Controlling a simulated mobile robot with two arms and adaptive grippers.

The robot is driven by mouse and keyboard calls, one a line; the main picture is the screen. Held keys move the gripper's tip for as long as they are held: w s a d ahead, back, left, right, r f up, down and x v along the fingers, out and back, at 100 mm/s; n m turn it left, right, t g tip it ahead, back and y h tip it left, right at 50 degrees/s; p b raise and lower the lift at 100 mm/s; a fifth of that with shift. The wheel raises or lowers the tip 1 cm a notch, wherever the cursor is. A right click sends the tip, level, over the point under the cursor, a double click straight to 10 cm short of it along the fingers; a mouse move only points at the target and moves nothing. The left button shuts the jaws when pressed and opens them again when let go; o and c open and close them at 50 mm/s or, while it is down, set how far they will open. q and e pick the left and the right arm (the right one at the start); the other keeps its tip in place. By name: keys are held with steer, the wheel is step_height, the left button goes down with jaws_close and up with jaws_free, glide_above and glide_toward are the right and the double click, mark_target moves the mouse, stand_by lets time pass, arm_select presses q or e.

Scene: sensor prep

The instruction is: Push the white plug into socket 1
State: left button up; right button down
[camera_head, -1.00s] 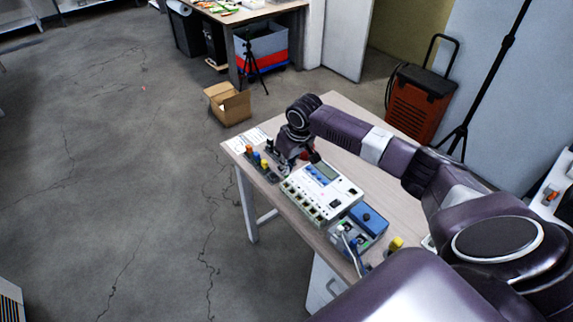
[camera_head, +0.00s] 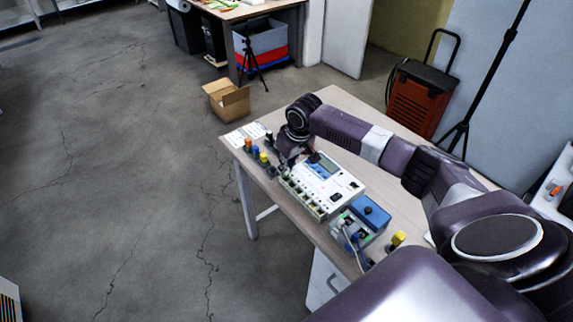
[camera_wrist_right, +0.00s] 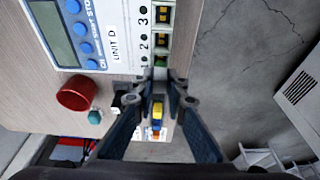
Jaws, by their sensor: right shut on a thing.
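The white device (camera_head: 318,205), with a display and blue buttons, lies on the table. In the right wrist view the same device (camera_wrist_right: 125,20) shows a row of sockets numbered 1, 2 and 3. Socket 1 (camera_wrist_right: 160,61) looks green inside and lies just beyond my right fingertips. My right gripper (camera_wrist_right: 159,84) is shut on a small pale piece, apparently the white plug (camera_wrist_right: 159,74), mostly hidden between the fingers. I cannot tell whether its tip is inside the socket. In the head view my right gripper (camera_head: 285,163) is at the device's far end. My left gripper is not in view.
Orange (camera_head: 247,144), blue (camera_head: 255,152) and yellow (camera_head: 263,158) plugs stand beside the device's far end. A red knob (camera_wrist_right: 76,93) is near the gripper. A blue box (camera_head: 370,212) and a yellow piece (camera_head: 398,238) are at the near end. The table's right part is bare.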

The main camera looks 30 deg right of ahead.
steer(key=shift+f, duration=0.3)
stand_by(0.8)
steer(key=shift+p, duration=0.65)
steer(key=shift+f+p, duration=0.85)
stand_by(2.5)
steer(key=c, duration=1.7)
jaws_free()
steer(key=shift+r+p, duration=3.55)
steer(key=shift+p, duration=0.15)
